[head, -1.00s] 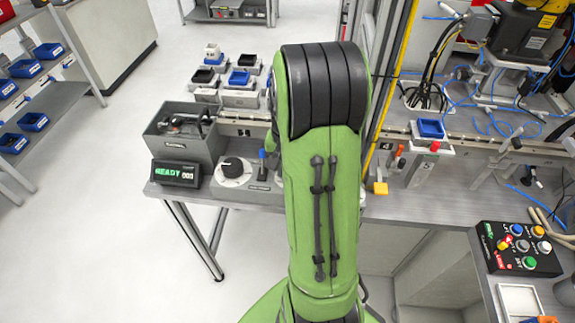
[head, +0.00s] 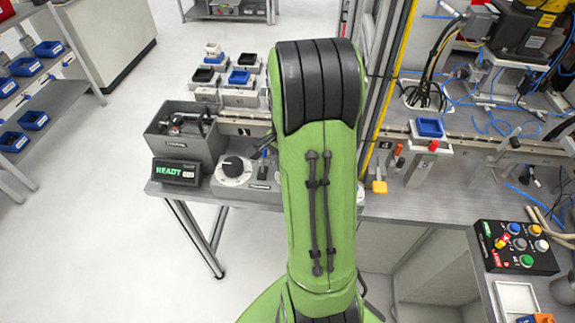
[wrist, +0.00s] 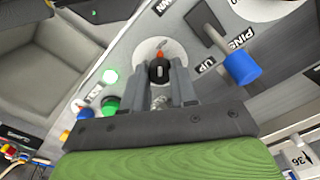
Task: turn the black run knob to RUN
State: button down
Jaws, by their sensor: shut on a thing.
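A black knob (wrist: 159,71) with an orange mark at its upper end sits on a round white plate (wrist: 145,55) in the wrist view. My gripper (wrist: 160,88) is shut on the knob, one grey finger on each side. In the head view my green arm hides the gripper and this knob. No RUN lettering can be read.
The head view shows a READY display (head: 176,172), a dial (head: 233,168) and a grey bin (head: 186,138).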

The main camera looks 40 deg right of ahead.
dwell(0.3)
jog(key=c, duration=0.9)
grip_release()
notch_tip(320, 180, up, 16)
jog(key=p, duration=0.4)
jog(key=shift+f, duration=0.1)
